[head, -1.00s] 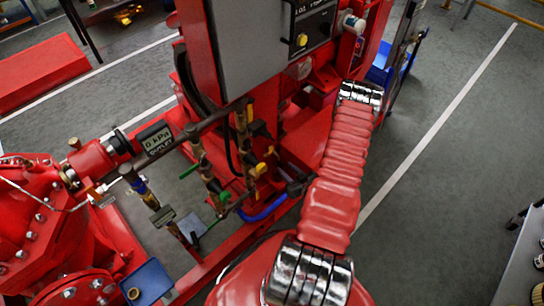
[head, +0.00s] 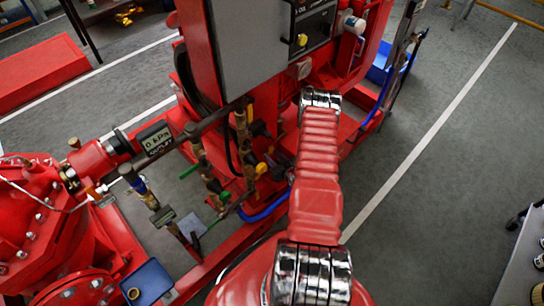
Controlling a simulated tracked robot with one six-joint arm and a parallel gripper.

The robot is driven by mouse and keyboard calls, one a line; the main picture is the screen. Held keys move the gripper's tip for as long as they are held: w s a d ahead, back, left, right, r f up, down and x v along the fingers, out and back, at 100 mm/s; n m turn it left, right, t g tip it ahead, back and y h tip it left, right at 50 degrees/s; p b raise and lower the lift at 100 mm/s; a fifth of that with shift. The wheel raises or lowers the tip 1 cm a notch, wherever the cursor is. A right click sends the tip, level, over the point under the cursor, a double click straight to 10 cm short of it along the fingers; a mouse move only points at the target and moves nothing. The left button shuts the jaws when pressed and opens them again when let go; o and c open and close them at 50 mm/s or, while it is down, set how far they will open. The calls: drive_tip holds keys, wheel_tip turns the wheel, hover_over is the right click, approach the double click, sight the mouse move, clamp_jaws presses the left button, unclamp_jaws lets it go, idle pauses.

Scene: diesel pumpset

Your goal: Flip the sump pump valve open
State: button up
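Several small valves sit on the brass pipework in the middle of the head view. One has a green handle (head: 222,198) low down. Another has a yellow handle (head: 261,169) to its right. A black handle (head: 259,128) is higher up. I cannot tell which one is the sump pump valve, or whether it is open. My red arm reaches up from the bottom, and its far chrome joint is right of the valves. My gripper cannot be made out; the arm and pipework hide the area below that joint.
A grey control panel (head: 250,40) on a red frame stands above the valves. A pressure display (head: 155,139) and a red pump (head: 40,220) are at left. A blue hose (head: 264,209) runs below the valves. Open floor (head: 440,200) lies to the right.

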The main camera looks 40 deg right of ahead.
drive_tip(key=shift+w+f, duration=0.2)
drive_tip(key=shift+w, duration=0.25)
clamp_jaws()
